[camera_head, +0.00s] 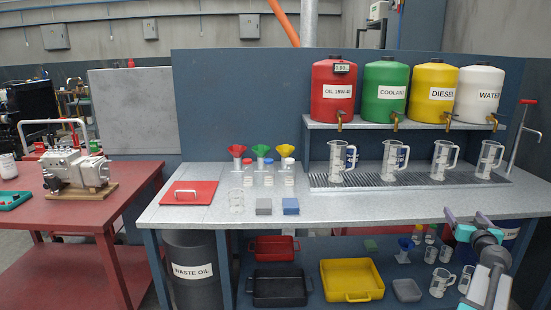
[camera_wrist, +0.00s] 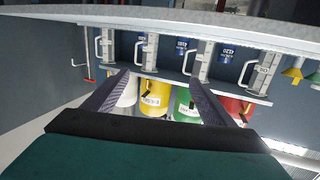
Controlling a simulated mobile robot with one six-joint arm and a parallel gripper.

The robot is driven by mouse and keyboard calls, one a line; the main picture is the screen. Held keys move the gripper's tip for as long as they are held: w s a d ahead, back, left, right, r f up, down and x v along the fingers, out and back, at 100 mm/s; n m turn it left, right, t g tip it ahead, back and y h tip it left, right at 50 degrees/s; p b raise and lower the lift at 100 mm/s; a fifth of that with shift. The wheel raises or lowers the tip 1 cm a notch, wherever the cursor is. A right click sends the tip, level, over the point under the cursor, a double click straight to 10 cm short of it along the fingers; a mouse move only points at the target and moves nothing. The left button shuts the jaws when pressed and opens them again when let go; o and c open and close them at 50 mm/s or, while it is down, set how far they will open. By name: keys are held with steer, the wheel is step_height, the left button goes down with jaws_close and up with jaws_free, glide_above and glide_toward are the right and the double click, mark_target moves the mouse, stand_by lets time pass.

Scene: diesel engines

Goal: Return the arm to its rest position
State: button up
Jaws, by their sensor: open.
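My gripper (camera_head: 465,216) is at the lower right of the head view, at the front edge of the grey workbench (camera_head: 220,214). Its two dark fingers point away from my body, toward the bench. In the wrist view my gripper (camera_wrist: 160,79) has its fingers spread wide, with nothing between them. That view is upside down and shows the jugs and drums beyond the fingers. My arm rises from the lower right corner of the head view, and its lower part is out of frame.
Several clear jugs (camera_head: 392,160) stand on a drip grate under red, green, yellow and white drums (camera_head: 333,92). The lower shelf holds a yellow tray (camera_head: 378,293), a black tray (camera_head: 279,300) and jugs close to my arm. A red table (camera_head: 90,212) stands left.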

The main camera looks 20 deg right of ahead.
steer(key=w+a+f+n+g+y, duration=0.1)
steer(key=w+a+f+y, duration=0.3)
steer(key=w+a+f, duration=0.5)
steer(key=w+a+f+n+y, duration=0.25)
steer(key=w+a+f, duration=0.25)
steer(key=a+f, duration=0.7)
steer(key=a+f+n+g+y+p, duration=0.1)
steer(key=a+f+g+y, duration=0.15)
steer(key=a+f, duration=0.75)
steer(key=a+f+g+y+p, duration=0.1)
steer(key=a+f+g+y, duration=0.15)
steer(key=a+f, duration=0.75)
steer(key=s+a+f+n+g+y, duration=0.1)
steer(key=s+a+f+g, duration=0.35)
steer(key=a, duration=0.75)
steer(key=s+a+f+n+g+y, duration=0.15)
steer(key=s+a+f, duration=0.35)
steer(key=s+a, duration=0.6)
steer(key=s+a+f+g+h, duration=0.2)
steer(key=s+a+f+g, duration=0.1)
steer(key=s, duration=0.7)
steer(key=s+a+f+g+h+p, duration=0.1)
steer(key=s+a+f+g, duration=0.2)
steer(key=s, duration=0.8)
steer(key=shift+a+n+g+h, duration=0.35)
steer(key=shift+a+g, duration=0.35)
steer(key=shift+a, duration=0.35)
